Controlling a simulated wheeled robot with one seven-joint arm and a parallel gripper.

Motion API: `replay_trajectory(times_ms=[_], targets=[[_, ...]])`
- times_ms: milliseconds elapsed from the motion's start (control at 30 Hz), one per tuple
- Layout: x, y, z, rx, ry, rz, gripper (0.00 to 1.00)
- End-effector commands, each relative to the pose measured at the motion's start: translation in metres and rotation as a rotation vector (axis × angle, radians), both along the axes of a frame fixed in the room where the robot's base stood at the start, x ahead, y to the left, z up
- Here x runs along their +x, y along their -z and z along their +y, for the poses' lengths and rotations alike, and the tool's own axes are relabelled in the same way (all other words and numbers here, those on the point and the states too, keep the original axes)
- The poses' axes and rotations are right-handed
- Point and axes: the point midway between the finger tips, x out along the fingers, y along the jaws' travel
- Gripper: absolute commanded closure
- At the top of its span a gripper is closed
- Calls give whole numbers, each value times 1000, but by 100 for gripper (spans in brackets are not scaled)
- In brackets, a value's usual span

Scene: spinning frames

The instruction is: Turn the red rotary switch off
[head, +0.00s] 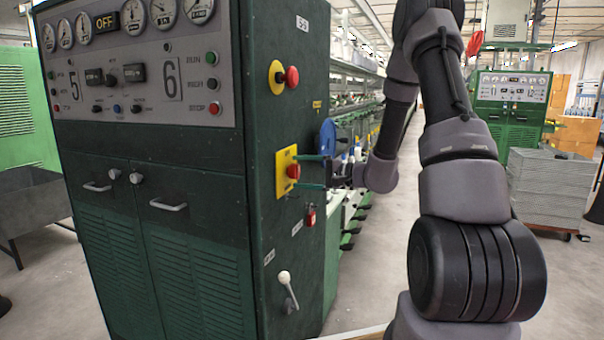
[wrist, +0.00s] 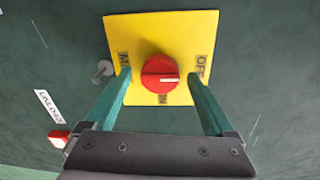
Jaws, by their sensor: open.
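The red rotary switch (head: 294,171) sits on a yellow plate (head: 287,156) on the side of the dark green machine cabinet. In the wrist view the red knob (wrist: 159,73) is near the middle of the yellow plate (wrist: 190,30). The OFF label (wrist: 201,66) is at the right, with other lettering at the left and below. My gripper (head: 314,172) is open, its two green fingers reaching toward the plate on either side of the knob, with gaps visible between knob and fingers.
A red push button (head: 292,76) is above the plate and a red padlock (head: 310,217) below it. A white-knobbed lever (head: 285,278) is lower on this face. The grey control panel (head: 135,70) is around the corner.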

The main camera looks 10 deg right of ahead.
Motion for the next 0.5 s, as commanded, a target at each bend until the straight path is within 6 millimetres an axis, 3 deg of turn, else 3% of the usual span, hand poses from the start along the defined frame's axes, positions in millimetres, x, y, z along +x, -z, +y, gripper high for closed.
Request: replay_trajectory(times_ms=[167,500], targets=[[-9,-1,-14,-1,4,2,11],[-48,-5,-68,0,5,1,11]])
